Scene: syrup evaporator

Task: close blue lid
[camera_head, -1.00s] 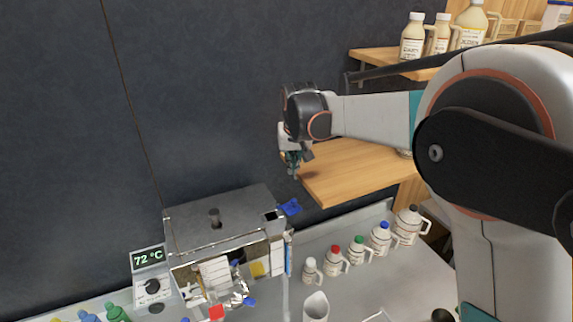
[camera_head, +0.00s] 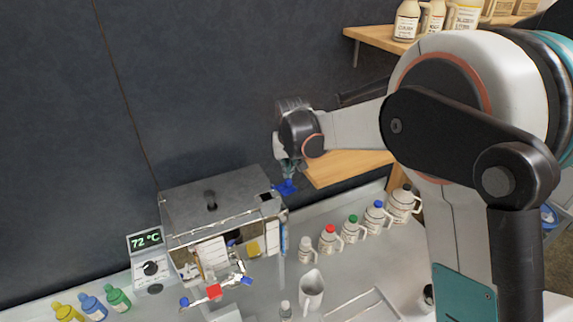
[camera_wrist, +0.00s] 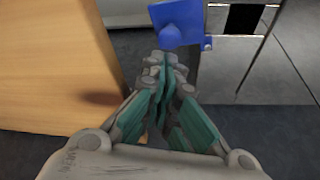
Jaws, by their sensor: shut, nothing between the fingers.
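The blue lid (camera_head: 286,187) is a small flap at the right end of the metal evaporator box (camera_head: 215,212). It stands swung out beside a dark square opening (camera_head: 266,197) in the box top. In the wrist view the blue lid (camera_wrist: 180,23) lies just beyond my fingertips, with the dark opening (camera_wrist: 245,18) to its right. My gripper (camera_head: 290,172) points down just above the lid in the head view. In the wrist view my gripper (camera_wrist: 165,62) is shut and empty. Its tips appear close to the lid's edge; I cannot tell whether they touch.
A wooden shelf (camera_head: 345,167) is close to the right of my gripper, and it fills the left of the wrist view (camera_wrist: 55,65). Several capped jugs (camera_head: 352,229) stand on the counter at the right. A temperature display (camera_head: 146,241) stands left of the box.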

